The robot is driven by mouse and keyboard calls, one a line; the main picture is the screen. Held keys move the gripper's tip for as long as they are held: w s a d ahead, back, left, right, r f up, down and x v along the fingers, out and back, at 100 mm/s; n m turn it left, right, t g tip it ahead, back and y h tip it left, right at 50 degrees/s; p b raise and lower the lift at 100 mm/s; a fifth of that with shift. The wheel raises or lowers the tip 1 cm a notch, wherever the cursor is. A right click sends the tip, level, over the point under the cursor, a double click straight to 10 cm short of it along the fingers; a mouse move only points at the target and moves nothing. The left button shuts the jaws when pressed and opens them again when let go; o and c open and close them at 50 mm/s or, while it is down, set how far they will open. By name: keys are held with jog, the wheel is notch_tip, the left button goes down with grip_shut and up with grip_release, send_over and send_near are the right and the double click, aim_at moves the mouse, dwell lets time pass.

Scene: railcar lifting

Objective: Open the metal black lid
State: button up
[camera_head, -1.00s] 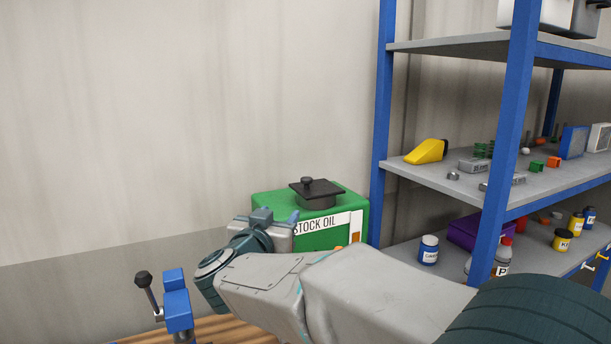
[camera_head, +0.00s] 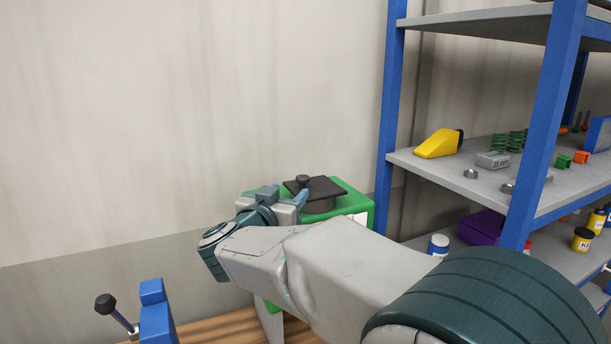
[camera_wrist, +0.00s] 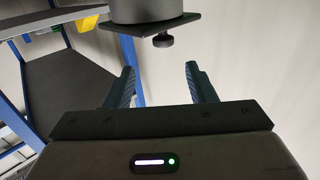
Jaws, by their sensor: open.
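The black metal lid (camera_head: 326,187) is a flat square plate with a round knob (camera_head: 304,180) on top. It sits on a dark round neck on the green stock oil container (camera_head: 360,206). In the wrist view the lid (camera_wrist: 150,27) appears upside down at the top, with its knob (camera_wrist: 163,40) pointing down toward the jaws. My gripper (camera_wrist: 158,82) is open and empty, with the knob beyond and roughly between its fingertips, apart from them. In the head view my gripper (camera_head: 288,194) is beside the lid's left side, and my arm hides most of the container's front.
A blue-framed shelf (camera_head: 392,110) stands close on the right, holding a yellow wedge (camera_head: 438,144), a purple box (camera_head: 481,227) and bottles. A blue vise (camera_head: 156,316) with a black-knobbed handle stands on the wooden bench (camera_head: 225,328) at lower left. The wall behind is bare.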

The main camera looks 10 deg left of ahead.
aim_at(302, 177)
jog(key=w, duration=0.7)
jog(key=w+d, duration=0.1)
jog(key=w, duration=0.2)
jog(key=shift+w, duration=0.4)
grip_shut()
jog(key=shift+a, duration=0.1)
